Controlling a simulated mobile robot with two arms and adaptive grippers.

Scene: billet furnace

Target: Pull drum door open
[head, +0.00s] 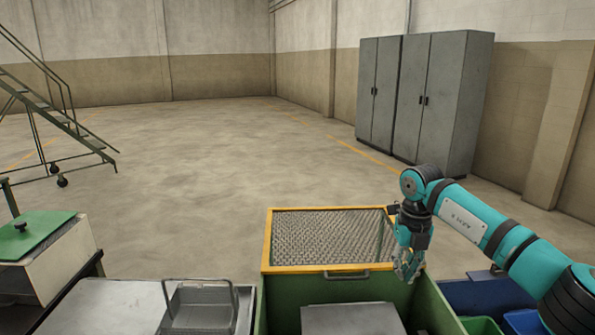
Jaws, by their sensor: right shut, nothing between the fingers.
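A mesh panel in a yellow frame (330,268) lies across the top of a green housing (285,292) at the lower middle of the head view. It looks like the drum door, though I cannot be sure. A grey bar handle (346,273) is on its near edge. My right gripper (408,275) points down by the panel's near right corner, to the right of the handle and apart from it. It is shut and empty. My left gripper is not in view.
A wire-handled metal basket (200,305) sits on a grey bench at the left. A green-lidded box (40,235) stands farther left. Blue and green bins (490,300) are under my right arm. Grey cabinets (425,100) stand far back; the floor between is clear.

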